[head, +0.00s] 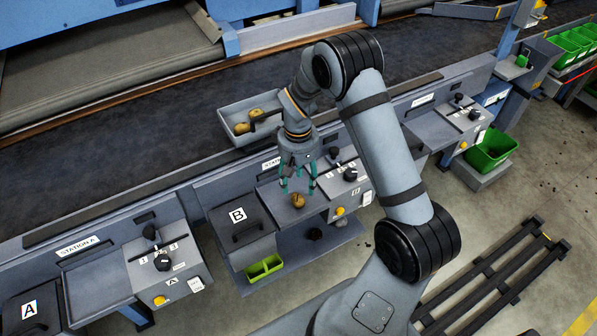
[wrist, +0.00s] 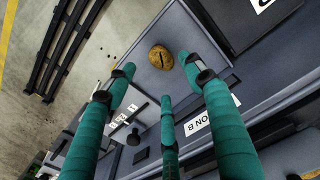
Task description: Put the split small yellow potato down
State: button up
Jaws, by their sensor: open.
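The split small yellow potato (head: 298,200) lies on the grey shelf of station B (head: 280,188). In the wrist view the potato (wrist: 160,57) shows a dark split across its skin. My gripper (head: 298,189) is just above it, pointing down, with its teal fingers spread. In the wrist view the fingers (wrist: 165,90) are apart with nothing between them, and the potato lies beyond their tips, apart from them.
A lidded box marked B (head: 240,226) stands left of the potato. A control panel with black knobs (head: 343,172) is at right. A grey tray with potatoes (head: 232,119) sits behind, by the dark belt (head: 150,120). A green bin (head: 264,268) is below.

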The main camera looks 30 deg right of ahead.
aim_at(298, 197)
notch_tip(298, 197, up, 4)
jog(key=shift+r, duration=0.2)
jog(key=shift+o, duration=0.9)
jog(key=shift+r, duration=0.5)
